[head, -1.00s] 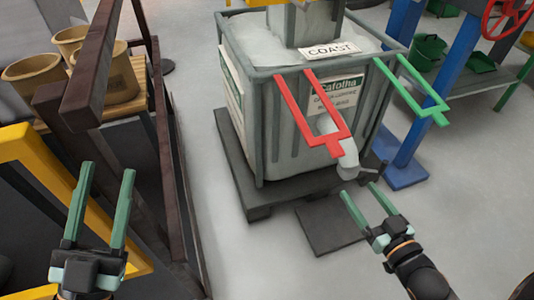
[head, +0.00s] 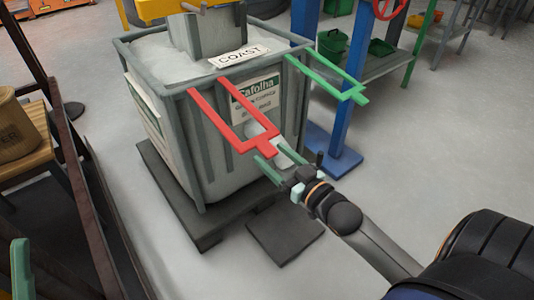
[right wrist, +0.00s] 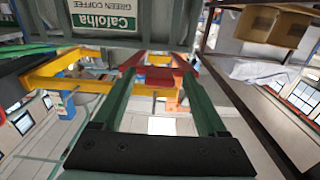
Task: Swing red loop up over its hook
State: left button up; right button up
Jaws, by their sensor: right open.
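The red loop (head: 230,125) hangs out from the front top edge of the grey-framed bin (head: 150,90), slanting down toward my right arm. It ends in a crossbar with a short tab. My right gripper (head: 278,158) is open, its two green fingers at the tab end of the loop. In the right wrist view the red loop (right wrist: 181,66) shows beyond the fingertips, near the space between them; contact cannot be told. One green finger of my left gripper (head: 20,268) shows at the lower left edge; the rest is cut off. I cannot make out the loop's hook for certain.
A green loop (head: 325,75) sticks out from the bin's right corner. A blue post (head: 335,90) on a blue foot stands right of the bin. The bin rests on a dark pallet (head: 205,225). Brown rails (head: 90,200) stand at left. A yellow part (head: 165,10) is above the bin.

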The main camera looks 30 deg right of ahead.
jog(key=shift+w+a, duration=0.15)
jog(key=shift+w, duration=1.25)
jog(key=shift+c, duration=0.3)
grip_shut()
